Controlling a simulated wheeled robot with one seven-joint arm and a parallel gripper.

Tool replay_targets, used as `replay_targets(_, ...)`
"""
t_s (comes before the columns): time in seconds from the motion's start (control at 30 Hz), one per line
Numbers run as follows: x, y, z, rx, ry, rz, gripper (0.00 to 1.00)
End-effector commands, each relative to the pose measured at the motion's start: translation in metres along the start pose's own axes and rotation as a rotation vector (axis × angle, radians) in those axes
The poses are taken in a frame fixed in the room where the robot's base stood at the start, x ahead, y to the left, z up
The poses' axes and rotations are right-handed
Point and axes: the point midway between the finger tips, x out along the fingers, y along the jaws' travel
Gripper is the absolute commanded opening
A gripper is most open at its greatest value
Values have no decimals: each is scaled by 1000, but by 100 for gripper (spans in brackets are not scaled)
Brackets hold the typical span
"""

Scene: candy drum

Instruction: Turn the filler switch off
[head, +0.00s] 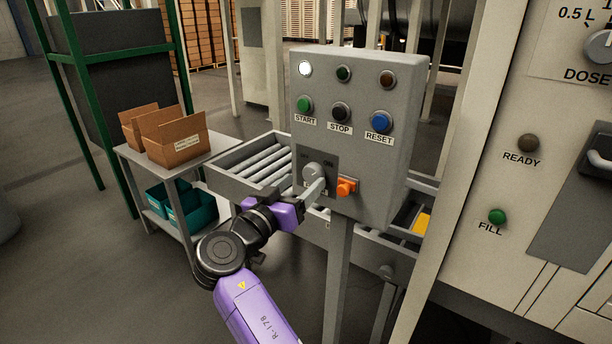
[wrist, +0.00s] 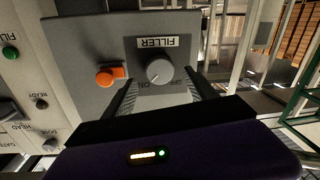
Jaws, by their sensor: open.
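The filler switch is a round grey knob (head: 313,171) on a dark plate low on the grey control box (head: 362,87). In the wrist view, which is upside down, the knob (wrist: 160,71) sits beside the FILLER label (wrist: 164,42). Its pale pointer mark seems to lean toward the ON lettering. My gripper (head: 316,187) is in front of the switch, partly covering its plate. In the wrist view my gripper (wrist: 162,82) is open, with one finger on each side of the knob in the picture. I cannot tell whether the fingertips touch it.
An orange part (head: 346,187) sticks out close beside the knob. START, STOP and RESET buttons (head: 341,112) are above, with one white lamp (head: 305,69) lit. A roller conveyor (head: 262,165) runs behind the box. The filler machine (head: 500,190) stands at right.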

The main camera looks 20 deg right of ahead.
Motion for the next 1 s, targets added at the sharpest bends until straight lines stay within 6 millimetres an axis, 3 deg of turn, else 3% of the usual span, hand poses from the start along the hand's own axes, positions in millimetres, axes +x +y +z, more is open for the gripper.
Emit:
replay_targets(0.2,24,0,-1,-1,1,0,66)
replay_targets(0.57,29,0,0,0,1,-2,66)
replay_targets(0.87,29,-1,0,0,1,-2,7)
replay_targets(1.0,29,-1,0,-4,0,-3,4)
